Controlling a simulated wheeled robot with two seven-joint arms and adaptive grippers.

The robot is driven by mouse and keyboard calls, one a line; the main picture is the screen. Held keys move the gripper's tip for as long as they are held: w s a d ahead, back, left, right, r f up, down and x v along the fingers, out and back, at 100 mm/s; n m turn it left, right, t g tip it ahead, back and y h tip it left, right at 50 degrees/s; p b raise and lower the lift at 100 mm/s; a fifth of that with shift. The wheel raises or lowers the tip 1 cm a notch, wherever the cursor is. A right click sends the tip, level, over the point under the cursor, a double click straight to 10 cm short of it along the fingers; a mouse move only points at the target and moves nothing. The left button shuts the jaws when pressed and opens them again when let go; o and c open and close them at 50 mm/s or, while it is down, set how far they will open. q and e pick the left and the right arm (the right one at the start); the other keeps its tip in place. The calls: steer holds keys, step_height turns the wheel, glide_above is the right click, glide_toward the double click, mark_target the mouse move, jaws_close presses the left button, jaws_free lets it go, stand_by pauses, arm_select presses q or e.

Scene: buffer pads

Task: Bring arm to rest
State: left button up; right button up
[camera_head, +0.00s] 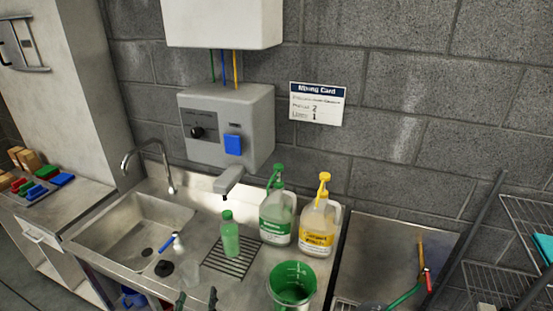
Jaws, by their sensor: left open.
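The two dark fingertips of my left gripper (197,299) show at the bottom edge of the head view. They stand apart, with nothing visible between them. The rest of that gripper and its arm are out of frame. The fingertips are in front of the steel counter, below the green bottle (230,236) and left of the green measuring bucket (292,284). My right gripper and arm do not show.
A sink (130,236) with a curved faucet is at left. A green-label jug (276,218) and a yellow-label jug (319,226) stand near the wall. A clear spray bottle (187,262) stands close to my left fingertips. A wire rack (525,225) is at right.

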arm_select(q)
steer(key=s+a+f+n+g+y, duration=0.4)
steer(key=s+a+f+n+g, duration=0.5)
steer(key=n, duration=0.9)
steer(key=s+f+n+g+h, duration=0.1)
steer(key=s+f+n+g, duration=0.15)
steer(key=s+n, duration=0.4)
steer(key=s+a+f+n+g+h, duration=0.1)
steer(key=s+f+n+h, duration=0.2)
steer(key=s, duration=0.6)
steer(key=s+f+n+g, duration=0.2)
steer(key=s+f+n, duration=0.3)
steer(key=s, duration=0.2)
steer(key=s+d+f, duration=0.1)
steer(key=s+f, duration=0.2)
steer(key=f, duration=2.6)
steer(key=s+f+m+g, duration=0.1)
steer(key=s+f+g, duration=0.1)
steer(key=s+f, duration=1.5)
steer(key=shift+s+d, duration=0.4)
steer(key=shift+s, duration=0.6)
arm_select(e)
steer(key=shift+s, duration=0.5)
